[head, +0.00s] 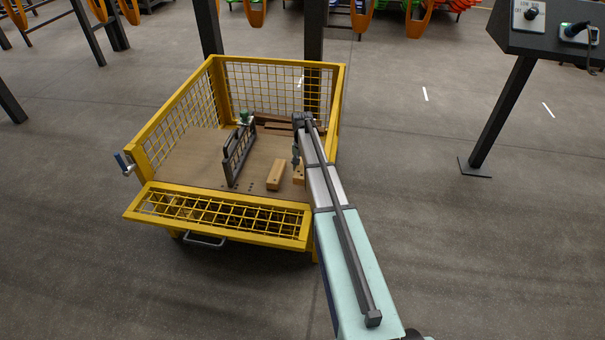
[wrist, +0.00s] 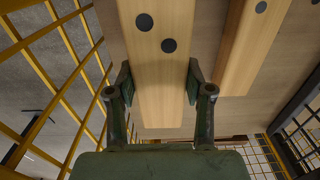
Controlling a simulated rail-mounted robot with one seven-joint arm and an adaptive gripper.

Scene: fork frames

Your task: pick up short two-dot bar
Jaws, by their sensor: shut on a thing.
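A pale wooden bar with two dark dots (wrist: 165,75) fills the middle of the wrist view; its far end runs out of the frame. My gripper (wrist: 160,83) has one finger on each side of it and is shut on it. In the head view this bar (head: 299,175) is partly hidden by my arm, and my gripper (head: 296,161) is over it. I cannot tell whether it is off the floor of the cage. A second pale bar (head: 275,175) lies just left of it; in the wrist view this second bar (wrist: 245,60) also shows two dots.
The yellow mesh cage (head: 143,148) surrounds the wooden deck (head: 205,150). A dark upright rack (head: 238,155) stands left of the bars. Brown bars (head: 275,120) and a small green thing (head: 245,117) lie towards the back. The cage's right wall is close to my arm.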

